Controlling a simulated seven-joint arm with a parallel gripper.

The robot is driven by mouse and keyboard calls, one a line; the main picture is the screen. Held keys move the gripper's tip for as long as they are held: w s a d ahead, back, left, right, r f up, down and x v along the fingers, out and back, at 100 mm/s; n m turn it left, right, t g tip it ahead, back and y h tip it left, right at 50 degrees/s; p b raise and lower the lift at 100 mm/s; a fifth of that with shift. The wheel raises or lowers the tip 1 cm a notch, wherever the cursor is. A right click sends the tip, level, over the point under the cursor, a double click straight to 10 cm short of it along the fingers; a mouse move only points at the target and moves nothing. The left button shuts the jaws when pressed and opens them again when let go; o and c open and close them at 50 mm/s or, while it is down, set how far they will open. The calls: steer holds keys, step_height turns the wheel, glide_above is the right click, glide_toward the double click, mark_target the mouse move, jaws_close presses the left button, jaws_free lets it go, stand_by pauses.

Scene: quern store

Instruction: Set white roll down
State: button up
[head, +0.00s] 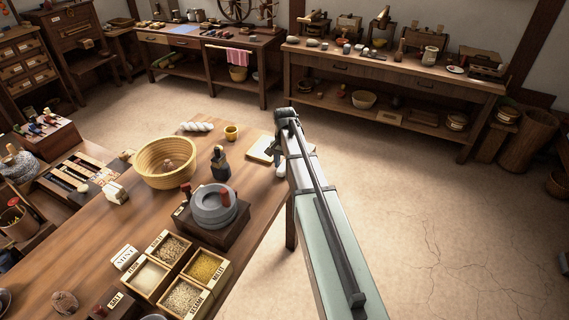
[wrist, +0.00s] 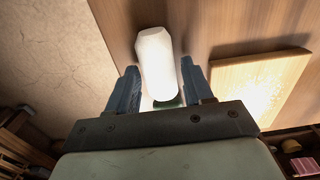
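The white roll (wrist: 155,62) shows in the wrist view between the two blue-grey fingers of my gripper (wrist: 160,85). Narrow gaps seem to show between it and the fingers, so my gripper looks open around it. A small dark green patch shows at its near end. In the head view my gripper (head: 281,150) is over the far right edge of the wooden table (head: 130,230). The white roll (head: 281,171) shows as a small pale shape below it, partly hidden by my arm. I cannot tell whether its end touches the table.
A pale board (head: 262,149) lies left of my gripper; this board (wrist: 268,80) is on the right in the wrist view. Open floor lies right.

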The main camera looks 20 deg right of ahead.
mark_target(284, 164)
steer(key=shift+o, duration=0.9)
steer(key=shift+r, duration=0.1)
step_height(284, 164, up, 12)
